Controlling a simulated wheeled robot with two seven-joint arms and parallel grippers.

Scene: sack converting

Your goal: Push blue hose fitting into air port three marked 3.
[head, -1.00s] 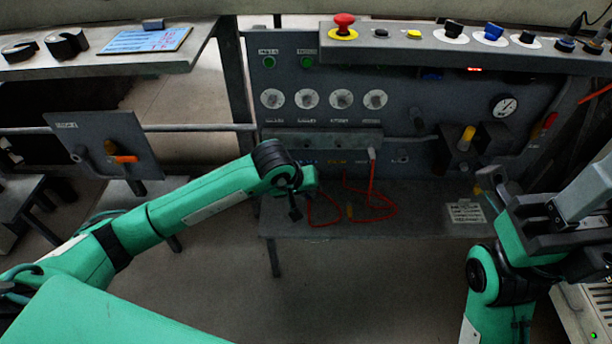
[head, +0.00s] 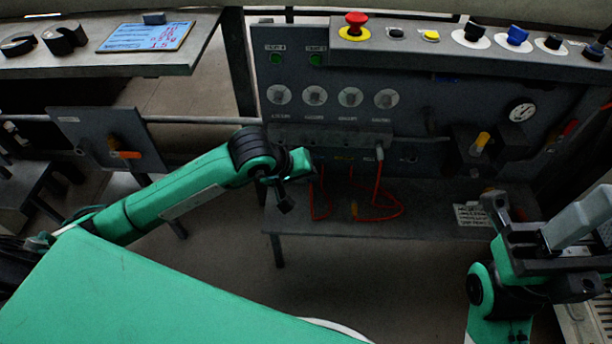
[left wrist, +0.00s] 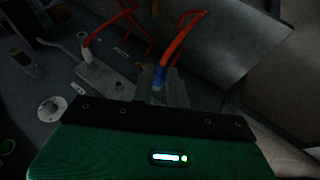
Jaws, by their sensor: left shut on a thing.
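My left gripper (head: 306,164) is in front of the left part of the grey port block (head: 335,137), and its fingers are mostly hidden in the head view. In the left wrist view my left gripper (left wrist: 162,88) is shut on the blue hose fitting (left wrist: 158,77), with a red-orange hose rising from it. The port block (left wrist: 104,78) lies just left of the fitting there; whether they touch cannot be told. The port mark 3 is not readable. My right gripper (head: 496,207) is at the right, away from the block; its jaw opening is unclear.
A white fitting (head: 379,153) with a red hose (head: 377,185) stands at the block's right part; it also shows in the left wrist view (left wrist: 86,55). Red hose loops lie over the shelf (head: 420,222) below. A red emergency button (head: 355,22) sits on the upper ledge.

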